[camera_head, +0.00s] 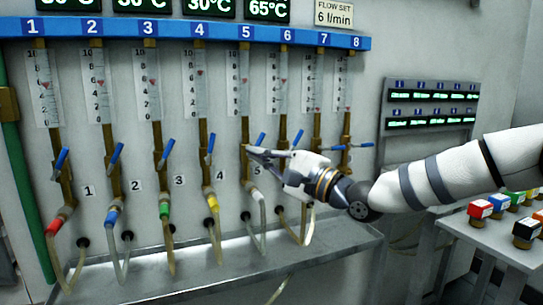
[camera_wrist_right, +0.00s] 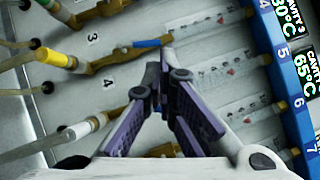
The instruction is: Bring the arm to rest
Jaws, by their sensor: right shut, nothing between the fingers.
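My right gripper (camera_head: 250,151) reaches in from the right, in front of the lower parts of columns 5 and 6. It is shut and empty, its fingertips close to the brass valve of column 5; I cannot tell whether they touch it. In the right wrist view the purple-grey fingers (camera_wrist_right: 157,78) meet at their tips, and a blue valve handle (camera_wrist_right: 152,43) lies just beyond them. My white right arm (camera_head: 440,180) stretches across the right half of the head view. My left gripper is not in view.
A blue numbered rail (camera_head: 180,37) carries several flow tubes with brass valves and blue handles, such as this one (camera_head: 211,144). Hoses hang into a metal tray (camera_head: 160,284) below. At right are a display panel (camera_head: 432,105) and a table (camera_head: 470,240) with coloured blocks.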

